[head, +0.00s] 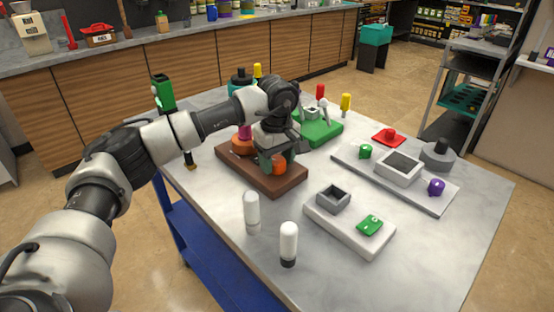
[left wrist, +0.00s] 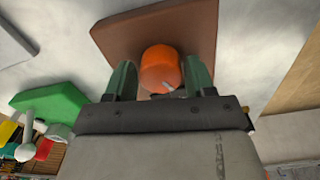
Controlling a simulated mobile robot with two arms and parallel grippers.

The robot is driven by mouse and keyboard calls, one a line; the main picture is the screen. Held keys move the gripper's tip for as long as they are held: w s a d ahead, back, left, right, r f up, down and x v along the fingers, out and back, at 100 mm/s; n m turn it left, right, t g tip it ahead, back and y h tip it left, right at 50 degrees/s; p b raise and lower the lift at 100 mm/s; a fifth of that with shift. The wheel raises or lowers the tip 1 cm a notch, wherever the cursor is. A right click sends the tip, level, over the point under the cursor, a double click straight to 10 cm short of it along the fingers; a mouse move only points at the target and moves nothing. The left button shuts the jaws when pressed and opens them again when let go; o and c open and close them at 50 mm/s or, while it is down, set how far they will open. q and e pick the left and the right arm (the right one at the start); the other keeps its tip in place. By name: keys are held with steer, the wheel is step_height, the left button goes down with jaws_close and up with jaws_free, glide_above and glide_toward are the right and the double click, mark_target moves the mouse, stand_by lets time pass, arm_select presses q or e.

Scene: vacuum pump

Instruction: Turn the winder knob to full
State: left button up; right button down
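An orange knob (head: 279,165) stands on a brown base plate (head: 248,172) on the table. In the left wrist view the knob (left wrist: 160,66) has a short pale mark on its near side. My left gripper (head: 273,157) reaches down over the plate, one dark green finger on each side of the knob. An orange part (head: 241,147) with a purple top stands behind on the same plate, partly hidden by my gripper. My right gripper is not in view.
A green block (head: 318,132) with a small handle stands behind the plate. Two white-capped cylinders (head: 251,210) (head: 289,240) stand in front. A pale board (head: 340,235) and a grey tray (head: 440,200) with parts lie to the right. The table's front right is clear.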

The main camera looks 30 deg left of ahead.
mark_target(277, 160)
arm_select(q)
step_height(277, 160, up, 11)
stand_by(0.6)
stand_by(0.3)
